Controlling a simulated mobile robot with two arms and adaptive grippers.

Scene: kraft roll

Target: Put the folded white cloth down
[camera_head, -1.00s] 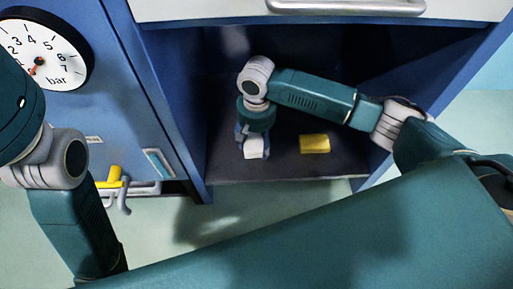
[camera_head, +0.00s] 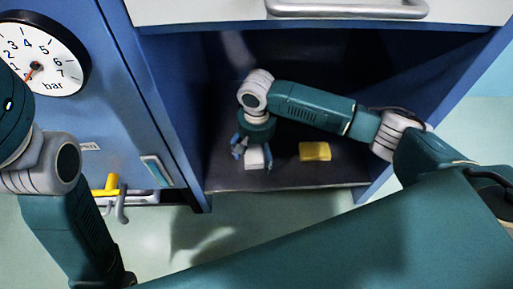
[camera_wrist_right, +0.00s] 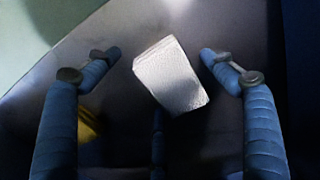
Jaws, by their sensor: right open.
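The folded white cloth (camera_head: 254,159) lies on the dark floor of the blue cabinet's open compartment, near its front edge. It also shows in the right wrist view (camera_wrist_right: 172,77) as a small pale block with layered edges. My right gripper (camera_head: 254,154) reaches down over the cloth. In the right wrist view the gripper (camera_wrist_right: 160,54) is open, with one finger on each side of the cloth and a visible gap to both. My left arm shows at the left edge, but its gripper is out of view.
A yellow folded cloth or sponge (camera_head: 315,151) lies on the compartment floor (camera_head: 290,179), right of the white cloth. A grey handle (camera_head: 347,9) crosses the front above. A pressure gauge (camera_head: 38,55) and a yellow-handled valve (camera_head: 112,184) are on the cabinet's left part.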

